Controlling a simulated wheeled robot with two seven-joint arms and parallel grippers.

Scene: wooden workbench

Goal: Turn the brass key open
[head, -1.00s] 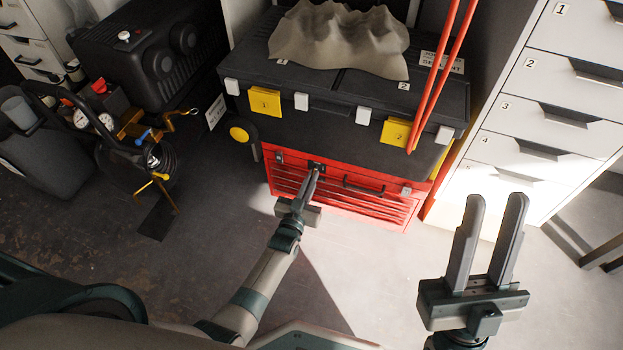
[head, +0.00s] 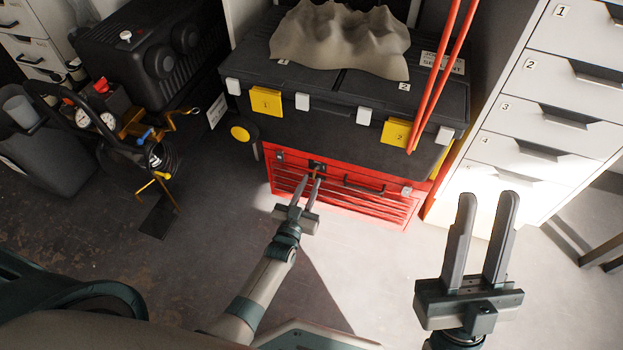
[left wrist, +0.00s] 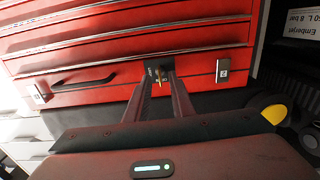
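The brass key (left wrist: 159,82) shows as a small brass-coloured piece at a dark lock plate on the red tool chest's top front edge. In the head view the lock plate (head: 317,166) sits left of the chest's handle. My left gripper (head: 307,181) is at the chest front, pointing at the lock. Its fingers are apart. In the left wrist view the fingertips (left wrist: 160,76) are on either side of the key; I cannot tell if they touch it. My right gripper (head: 488,196) is open and empty, well to the right of the chest.
A black toolbox (head: 345,105) with yellow latches and a grey lumpy piece (head: 340,38) sits on the red chest (head: 350,205). Red rods (head: 440,75) lean at its right. A white drawer cabinet (head: 545,125) stands right, a compressor (head: 150,55) left. The floor before the chest is clear.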

